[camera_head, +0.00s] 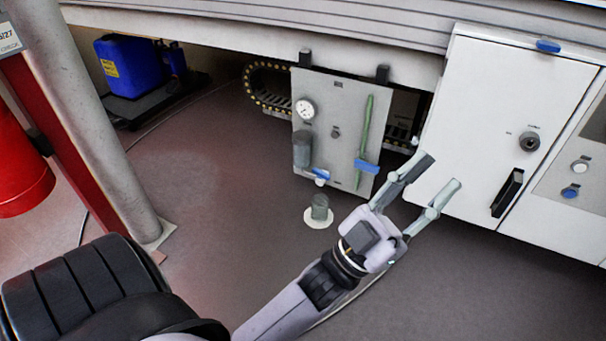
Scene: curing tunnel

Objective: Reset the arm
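My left gripper (439,173) is at right of centre in the head view, at the end of my grey arm (300,300) that reaches up from the bottom edge. Its two fingers are spread apart, with nothing between them. The fingertips overlap the lower left part of the white cabinet door (500,110) in the picture. I cannot tell whether they touch it. My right gripper is not in view.
A grey panel (345,125) with a gauge (305,109) and green bar hangs left of my gripper. A grey cylinder (320,208) stands on the floor below it. A grey post (85,120) and red cylinder (20,165) stand left. The middle-left floor (220,200) is clear.

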